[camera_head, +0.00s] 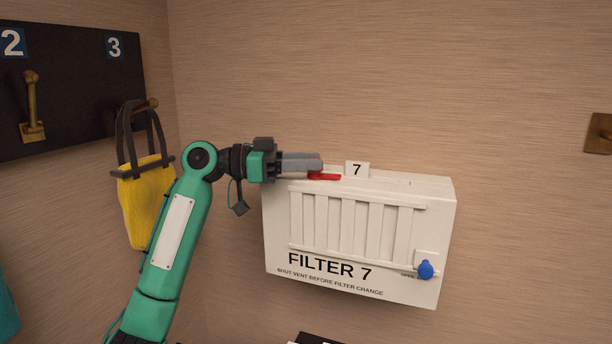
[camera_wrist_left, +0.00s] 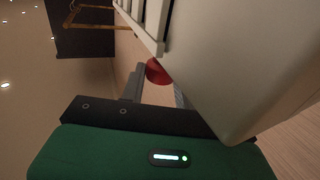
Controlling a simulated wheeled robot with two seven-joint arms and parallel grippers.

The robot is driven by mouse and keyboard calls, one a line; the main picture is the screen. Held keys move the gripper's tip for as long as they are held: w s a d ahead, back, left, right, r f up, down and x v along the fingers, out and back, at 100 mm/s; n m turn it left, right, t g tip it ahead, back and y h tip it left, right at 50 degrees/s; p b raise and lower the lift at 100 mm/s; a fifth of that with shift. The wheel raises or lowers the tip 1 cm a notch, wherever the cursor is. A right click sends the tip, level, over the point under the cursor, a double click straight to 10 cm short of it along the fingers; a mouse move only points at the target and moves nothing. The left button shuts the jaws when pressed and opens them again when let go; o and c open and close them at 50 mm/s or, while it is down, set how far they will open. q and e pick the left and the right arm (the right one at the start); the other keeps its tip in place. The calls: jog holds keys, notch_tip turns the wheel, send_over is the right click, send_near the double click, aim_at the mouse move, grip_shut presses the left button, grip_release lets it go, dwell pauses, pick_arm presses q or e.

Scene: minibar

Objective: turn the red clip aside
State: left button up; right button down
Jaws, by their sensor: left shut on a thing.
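The red clip (camera_head: 326,177) lies on the top edge of the white box marked FILTER 7 (camera_head: 280,225), left of the small "7" tag (camera_head: 357,170). My left gripper (camera_head: 318,168) reaches in level from the left at the top of the box. Its fingers are shut on the clip, whose red end sticks out to the right of the fingertips. In the left wrist view the red clip (camera_wrist_left: 157,72) shows between the fingers and the box (camera_wrist_left: 235,60), partly hidden. My right gripper is not in view.
The box has a slatted vent and a blue knob (camera_head: 425,269) at its lower right. A yellow bag (camera_head: 147,200) hangs from a hook on the dark panel (camera_head: 75,75) at left. A brass plate (camera_head: 600,133) is on the right wall. Wall above the box is clear.

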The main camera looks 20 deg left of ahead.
pick_arm(q)
jog(key=shift+w+r+m+g+h+b, duration=0.15)
jog(key=shift+m+g+h+b, duration=0.3)
jog(key=shift+m+g, duration=0.55)
jog(key=shift+g, duration=0.3)
jog(key=o, duration=1)
jog(key=shift+c, duration=0.2)
jog(key=shift+a, duration=0.1)
